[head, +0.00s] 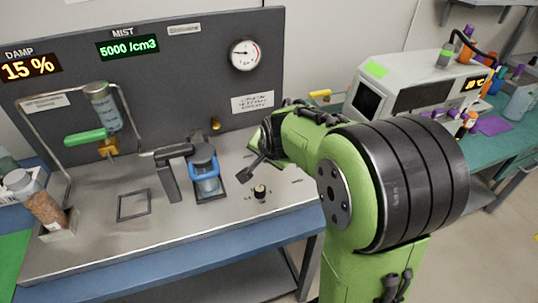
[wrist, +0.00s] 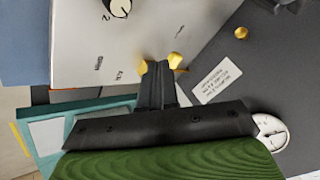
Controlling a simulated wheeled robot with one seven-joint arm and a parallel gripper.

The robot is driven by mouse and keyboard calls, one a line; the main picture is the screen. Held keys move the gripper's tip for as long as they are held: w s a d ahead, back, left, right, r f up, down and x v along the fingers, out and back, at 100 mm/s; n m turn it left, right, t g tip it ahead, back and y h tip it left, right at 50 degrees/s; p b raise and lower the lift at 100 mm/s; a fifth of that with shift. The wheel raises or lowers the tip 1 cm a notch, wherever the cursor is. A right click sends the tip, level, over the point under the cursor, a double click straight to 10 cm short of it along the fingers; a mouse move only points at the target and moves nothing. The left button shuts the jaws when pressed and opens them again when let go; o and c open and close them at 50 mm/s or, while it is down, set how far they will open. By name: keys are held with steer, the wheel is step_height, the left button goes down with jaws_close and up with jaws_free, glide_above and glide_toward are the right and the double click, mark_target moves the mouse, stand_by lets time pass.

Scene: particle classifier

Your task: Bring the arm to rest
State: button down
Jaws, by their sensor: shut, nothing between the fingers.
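My green arm comes in from the right in the head view and reaches over the bench's metal top. My gripper (head: 248,172) is small and partly hidden by my wrist there. In the wrist view my gripper (wrist: 160,68) shows dark fingers close together, with yellow pieces at their tips. It is shut and holds nothing. It is above the right part of the top, apart from the round control knob (head: 260,191), which also shows in the wrist view (wrist: 118,6).
The dark back panel (head: 190,65) carries a gauge (head: 245,55), a brass knob (head: 215,124) and displays. A blue-collared jar (head: 206,180) stands left of my gripper. A bottle of brown grains (head: 45,208) is at far left. A boxy instrument (head: 415,85) stands on the right bench.

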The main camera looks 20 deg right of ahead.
steer(key=shift+s+a+r, duration=0.3)
steer(key=shift+r, duration=0.25)
steer(key=shift+s+a+r, duration=0.3)
steer(key=shift+r, duration=0.2)
steer(key=s+a+r+n+p, duration=0.2)
steer(key=s+r+n+p, duration=0.1)
steer(key=s, duration=0.5)
steer(key=s+a+r+n+g+p, duration=0.1)
steer(key=s+a+r+n+p, duration=0.1)
steer(key=s+r+n+p, duration=0.2)
steer(key=s+a+r+n+y+p, duration=0.1)
steer(key=s+r+n+p, duration=0.3)
steer(key=s, duration=0.8)
step_height(320, 180, up, 3)
steer(key=shift+a+f+g, duration=0.2)
steer(key=shift+a+g, duration=0.1)
steer(key=shift+a, duration=0.1)
